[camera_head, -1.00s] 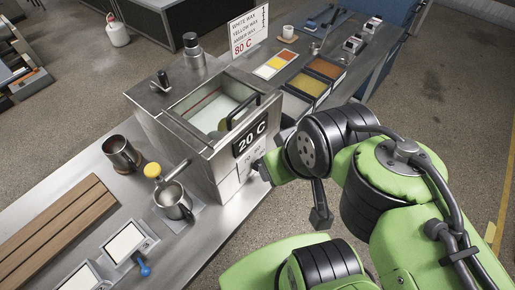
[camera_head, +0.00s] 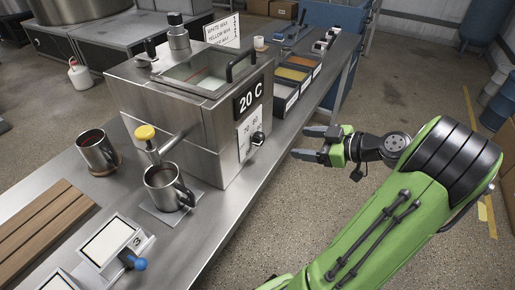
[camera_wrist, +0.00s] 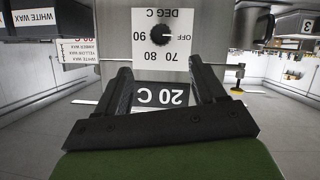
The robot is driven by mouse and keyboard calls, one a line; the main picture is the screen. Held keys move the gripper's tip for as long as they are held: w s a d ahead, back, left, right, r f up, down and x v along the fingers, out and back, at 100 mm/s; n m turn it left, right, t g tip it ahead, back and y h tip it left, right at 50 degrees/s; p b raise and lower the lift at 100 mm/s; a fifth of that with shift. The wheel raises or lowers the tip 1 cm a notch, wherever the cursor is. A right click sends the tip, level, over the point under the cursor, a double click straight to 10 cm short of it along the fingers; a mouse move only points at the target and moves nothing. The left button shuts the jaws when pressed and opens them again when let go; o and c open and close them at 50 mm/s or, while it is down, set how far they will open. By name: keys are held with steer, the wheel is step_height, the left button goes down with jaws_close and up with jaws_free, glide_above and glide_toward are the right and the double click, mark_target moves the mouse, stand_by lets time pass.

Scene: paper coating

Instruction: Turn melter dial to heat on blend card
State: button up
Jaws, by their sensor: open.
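The melter (camera_head: 150,100) is a steel box on the bench with a glazed lid and a black display (camera_head: 248,95) reading 20 C. Its black dial (camera_head: 258,138) is on the front plate; in the wrist view, which is upside down, the dial (camera_wrist: 160,35) has its pointer towards OFF. The plate (camera_wrist: 145,14) carries OFF, 70, 80 and 90. The blend card (camera_head: 222,30) stands behind the melter, listing waxes; its temperature line is hard to read now. My gripper (camera_head: 300,143) is open and empty, apart from the dial and facing it; its fingers (camera_wrist: 163,85) straddle the display in the wrist view.
A steel mug (camera_head: 168,187) stands under the yellow-handled tap (camera_head: 145,132); another mug (camera_head: 97,150) is to the left. Wax bins (camera_head: 292,75) line the bench behind the melter.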

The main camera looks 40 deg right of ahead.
mark_target(262, 139)
steer(key=b+x, duration=0.2)
steer(key=x, duration=1.2)
steer(key=shift+s, duration=0.1)
steer(key=c, duration=1.1)
steer(key=shift+o, duration=0.2)
